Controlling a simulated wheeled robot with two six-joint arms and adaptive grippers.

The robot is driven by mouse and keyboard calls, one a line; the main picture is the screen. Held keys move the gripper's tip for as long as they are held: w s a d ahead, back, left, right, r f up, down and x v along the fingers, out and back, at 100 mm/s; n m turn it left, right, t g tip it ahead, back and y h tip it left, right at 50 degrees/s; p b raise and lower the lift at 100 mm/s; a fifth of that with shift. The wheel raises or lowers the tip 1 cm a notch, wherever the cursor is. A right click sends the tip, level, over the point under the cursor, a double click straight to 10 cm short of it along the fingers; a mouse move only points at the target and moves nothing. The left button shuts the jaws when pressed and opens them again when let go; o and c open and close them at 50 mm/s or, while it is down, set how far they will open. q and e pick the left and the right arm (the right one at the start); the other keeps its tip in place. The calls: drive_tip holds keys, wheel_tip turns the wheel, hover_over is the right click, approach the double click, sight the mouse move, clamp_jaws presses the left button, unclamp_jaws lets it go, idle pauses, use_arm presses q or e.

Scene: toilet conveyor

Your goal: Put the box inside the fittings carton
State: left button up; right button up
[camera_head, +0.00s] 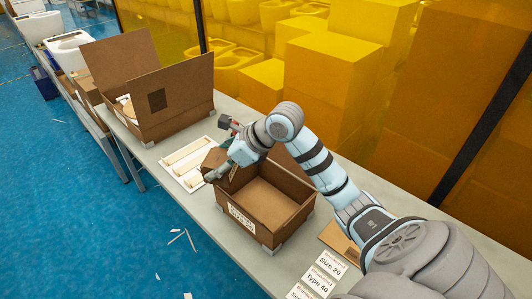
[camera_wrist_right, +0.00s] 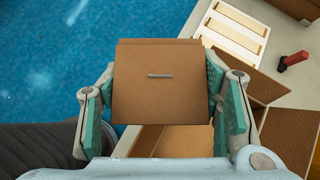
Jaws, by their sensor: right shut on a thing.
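The fittings carton (camera_head: 283,229) is an open brown carton with a white label on its front, standing on the grey conveyor table. Its inside looks empty in the head view. My right gripper (camera_head: 226,168) is over its far left edge. In the right wrist view, my right gripper (camera_wrist_right: 162,92) is shut on a brown cardboard box (camera_wrist_right: 160,98) with a small grey strip on its face. The pads grip its two sides. Part of the carton's opening (camera_wrist_right: 182,141) shows below the box. The box is mostly hidden by the gripper in the head view. My left gripper is not in view.
A larger open carton (camera_head: 186,92) stands farther left on the table, with a white slatted tray (camera_head: 186,163) between it and the fittings carton. Labelled cards (camera_head: 322,275) lie at the near right. Yellow see-through panels (camera_head: 430,110) stand behind. Paper scraps lie on the blue floor.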

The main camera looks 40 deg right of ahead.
drive_tip(key=w+d+f+m+t+h, duration=0.1)
drive_tip(key=w+d+f+m+h, duration=0.1)
drive_tip(key=w+d+f+m, duration=0.4)
drive_tip(key=h, duration=0.2)
hover_over(247, 205)
wheel_tip(247, 205, down, 4)
wheel_tip(247, 205, down, 17)
drive_tip(key=shift+r+p, duration=0.1)
drive_tip(key=shift+p, duration=0.3)
wheel_tip(247, 205, down, 3)
drive_tip(key=b, duration=0.3)
drive_tip(key=shift+f, duration=0.2)
drive_tip(key=o, duration=1.3)
drive_tip(key=shift+s, duration=0.1)
drive_tip(key=shift+r, duration=0.1)
